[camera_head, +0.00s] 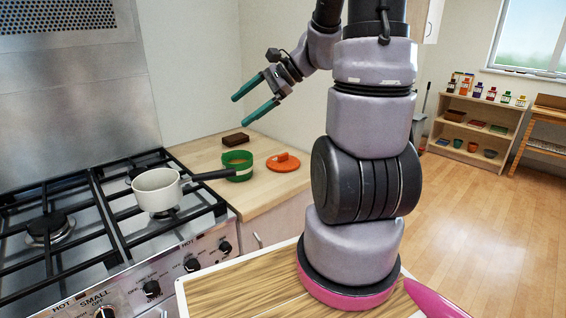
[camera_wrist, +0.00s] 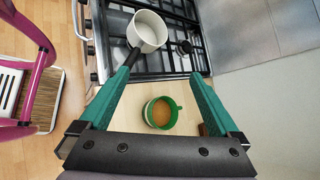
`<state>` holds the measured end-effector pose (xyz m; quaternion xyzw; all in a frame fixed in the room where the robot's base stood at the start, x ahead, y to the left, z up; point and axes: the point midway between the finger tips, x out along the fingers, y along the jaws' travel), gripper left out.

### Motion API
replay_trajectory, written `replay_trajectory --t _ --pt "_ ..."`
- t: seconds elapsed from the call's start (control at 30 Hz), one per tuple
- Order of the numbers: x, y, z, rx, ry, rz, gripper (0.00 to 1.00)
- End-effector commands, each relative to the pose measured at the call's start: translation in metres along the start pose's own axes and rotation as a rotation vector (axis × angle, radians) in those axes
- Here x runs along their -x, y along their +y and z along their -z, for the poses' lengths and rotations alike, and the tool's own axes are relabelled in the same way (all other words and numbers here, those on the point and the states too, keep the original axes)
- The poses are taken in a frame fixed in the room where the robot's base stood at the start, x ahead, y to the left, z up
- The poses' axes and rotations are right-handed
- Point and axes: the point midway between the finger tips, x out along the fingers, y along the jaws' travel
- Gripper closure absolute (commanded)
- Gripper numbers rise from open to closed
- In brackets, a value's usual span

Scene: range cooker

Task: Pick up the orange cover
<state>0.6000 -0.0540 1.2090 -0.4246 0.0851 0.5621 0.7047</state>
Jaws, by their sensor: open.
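The orange cover (camera_head: 283,162) is a flat round lid with a raised handle, lying on the wooden counter. In the head view it is right of a green pot (camera_head: 237,165), with a small gap between them. My gripper (camera_head: 241,108) has teal fingers and is in the air above the counter, up and left of the cover. It is open and empty. In the wrist view my gripper (camera_wrist: 166,72) spans the view, with the green pot (camera_wrist: 161,113) between and below the fingers. The cover is not visible in the wrist view, perhaps hidden by the gripper body.
A white saucepan (camera_head: 157,190) stands on the black-grated cooker (camera_head: 104,235), its dark handle reaching over the counter towards the green pot. A brown block (camera_head: 235,138) lies behind the pot, near the wall. A low shelf (camera_head: 478,132) with jars stands far right.

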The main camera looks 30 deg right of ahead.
Motion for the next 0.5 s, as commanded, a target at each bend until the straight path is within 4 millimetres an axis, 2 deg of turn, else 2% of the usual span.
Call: replay_trajectory --t 0.03,0.17,0.27,0.4,0.5 --pt "-0.005 -0.004 0.022 -0.103 -0.024 0.046 0.03" --pt "-0.012 -0.019 0.077 -0.343 -0.07 0.198 0.03" --pt "-0.013 -0.023 0.129 -0.522 -0.082 0.327 0.03" --pt "-0.009 -0.013 0.208 -0.758 -0.067 0.515 0.03" --pt "-0.005 0.003 0.257 -0.891 -0.04 0.633 0.03"
